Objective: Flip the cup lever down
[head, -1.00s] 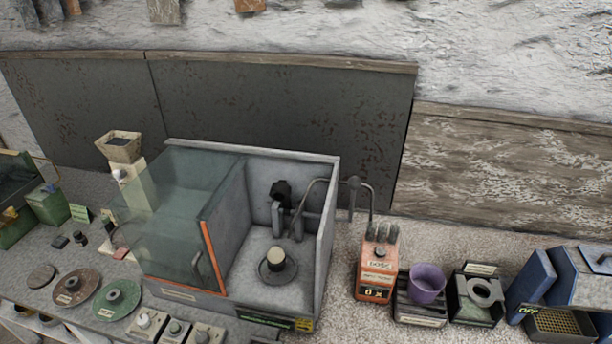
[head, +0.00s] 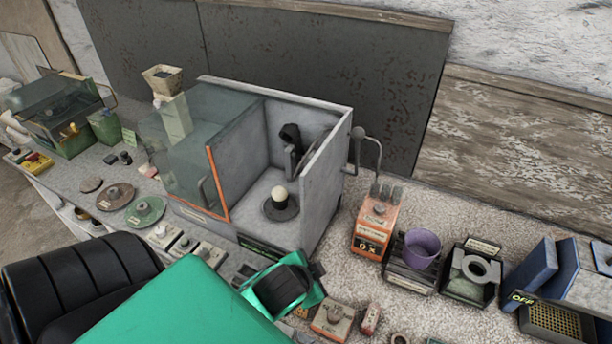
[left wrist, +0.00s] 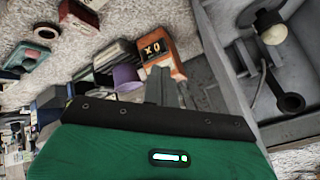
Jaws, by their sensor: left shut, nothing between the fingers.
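The grey open-fronted box (head: 343,170) stands mid-bench. Inside it, a black cup-ended arm (head: 291,136) stands up near the back wall; it also shows in the left wrist view (left wrist: 290,103). A pale sphere (head: 279,191) sits on a dark round base (head: 281,210) on the box floor. A bent grey lever rod (head: 379,152) rises outside the box's right wall. My left gripper (head: 318,269) is low in front of the box, apart from the rod. Its fingers (left wrist: 160,85) are shut and empty. My right gripper is not in view.
An orange device (head: 377,222) stands right of the box, then a purple cup (head: 422,249) on a stand and a dark holder with a grey ring (head: 478,268). An orange-edged glass door (head: 217,183) is at the box's left. Small control boxes line the front edge.

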